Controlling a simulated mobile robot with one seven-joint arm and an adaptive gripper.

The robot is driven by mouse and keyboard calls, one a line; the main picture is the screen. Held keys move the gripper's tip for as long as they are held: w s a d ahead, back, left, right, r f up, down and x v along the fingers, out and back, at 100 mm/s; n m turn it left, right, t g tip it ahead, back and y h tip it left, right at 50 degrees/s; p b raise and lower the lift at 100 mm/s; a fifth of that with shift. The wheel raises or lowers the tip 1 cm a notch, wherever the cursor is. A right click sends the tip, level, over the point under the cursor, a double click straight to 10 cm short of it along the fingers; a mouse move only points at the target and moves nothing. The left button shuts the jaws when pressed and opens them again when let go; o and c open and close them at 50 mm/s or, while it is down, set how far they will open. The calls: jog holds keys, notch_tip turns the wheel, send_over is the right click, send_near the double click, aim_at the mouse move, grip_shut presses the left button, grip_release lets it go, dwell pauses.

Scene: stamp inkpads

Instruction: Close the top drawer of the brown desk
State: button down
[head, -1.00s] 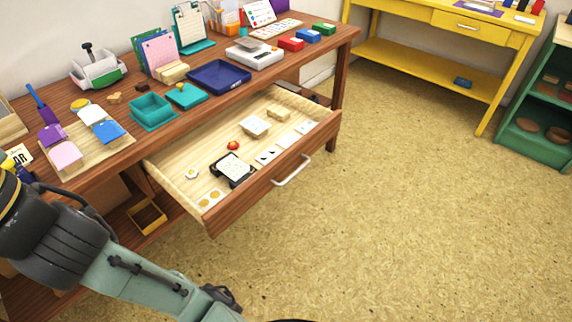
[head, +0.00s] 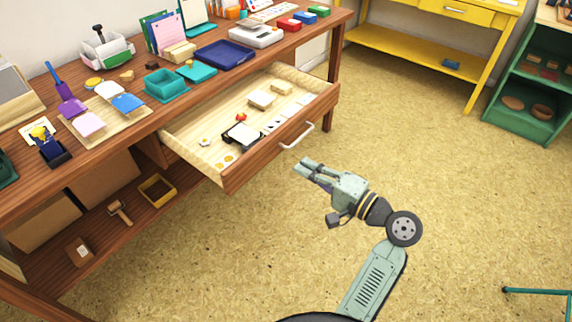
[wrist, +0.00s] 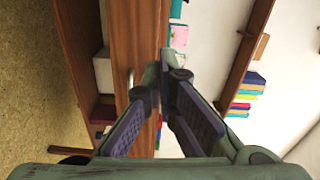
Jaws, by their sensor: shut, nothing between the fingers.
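The brown desk (head: 270,52) stands along the wall at the left in the head view. Its top drawer (head: 250,164) is pulled well out, with its wooden front and pale metal handle (head: 297,137) facing the open floor. Small items lie in the drawer, including a black stamp pad, pale blocks, cards and a red thing. My gripper (head: 302,169) is shut and empty, just in front of the drawer front and near the handle in the picture, apart from it. In the wrist view, my fingers (wrist: 165,66) meet before a brown wooden panel (wrist: 136,35).
A blue tray (head: 224,55), teal boxes (head: 166,88) and other stationery cover the desktop. A yellow desk (head: 400,62) and a green shelf (head: 520,105) stand at the back right. The floor in front of the drawer is clear.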

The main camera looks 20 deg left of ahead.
aim_at(261, 151)
jog(key=s+d+f, duration=0.2)
jog(key=d, duration=0.1)
jog(key=shift+m, duration=0.4)
jog(key=p+x, duration=0.1)
jog(key=x, duration=0.6)
jog(key=p+x, duration=0.1)
jog(key=x, duration=0.5)
jog(key=shift+a+r, duration=0.25)
jog(key=shift+a, duration=0.25)
jog(key=shift+w+a, duration=0.15)
jog(key=shift+a, duration=0.4)
jog(key=x, duration=0.8)
jog(key=b+x, duration=0.1)
jog(key=x, duration=1.6)
jog(key=shift+s+a+b, duration=0.1)
jog(key=shift+s+b, duration=0.2)
jog(key=shift+b, duration=0.1)
